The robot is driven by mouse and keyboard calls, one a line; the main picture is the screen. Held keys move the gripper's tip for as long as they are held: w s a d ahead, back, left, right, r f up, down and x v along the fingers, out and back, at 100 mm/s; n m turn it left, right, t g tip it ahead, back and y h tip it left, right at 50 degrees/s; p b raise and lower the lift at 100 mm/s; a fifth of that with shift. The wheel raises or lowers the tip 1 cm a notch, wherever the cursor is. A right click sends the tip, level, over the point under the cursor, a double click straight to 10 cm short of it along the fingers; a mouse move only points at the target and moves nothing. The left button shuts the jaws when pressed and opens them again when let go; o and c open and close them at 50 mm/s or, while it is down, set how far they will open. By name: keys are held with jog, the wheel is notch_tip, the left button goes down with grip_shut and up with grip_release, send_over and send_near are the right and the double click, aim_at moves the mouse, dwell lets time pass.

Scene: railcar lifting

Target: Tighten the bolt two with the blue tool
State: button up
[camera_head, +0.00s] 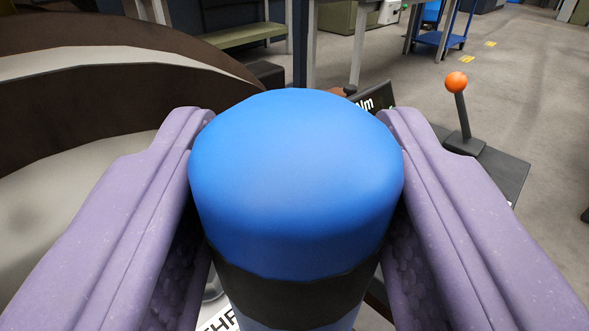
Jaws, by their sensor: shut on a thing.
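The blue tool (295,190) fills the middle of the view, with a rounded blue top and a black band below it. My gripper (297,165) has its two purple fingers pressed on the left and right sides of the tool, shut on it. The lower end of the tool is out of the picture. Bolt two cannot be made out; the tool and fingers hide what lies beneath.
A large brown and grey wheel (120,75) stands close at the left. A lever with an orange knob (456,82) rises from a dark base at the right. A small black sign (372,98) is behind the tool. A blue cart (440,38) and workbenches stand farther back. Grey floor is open at the right.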

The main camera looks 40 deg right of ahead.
jog(key=shift+f+b, duration=1.2)
jog(key=shift+b, duration=0.05)
dwell(2.2)
jog(key=shift+r+p, duration=2.25)
jog(key=shift+r, duration=1.3)
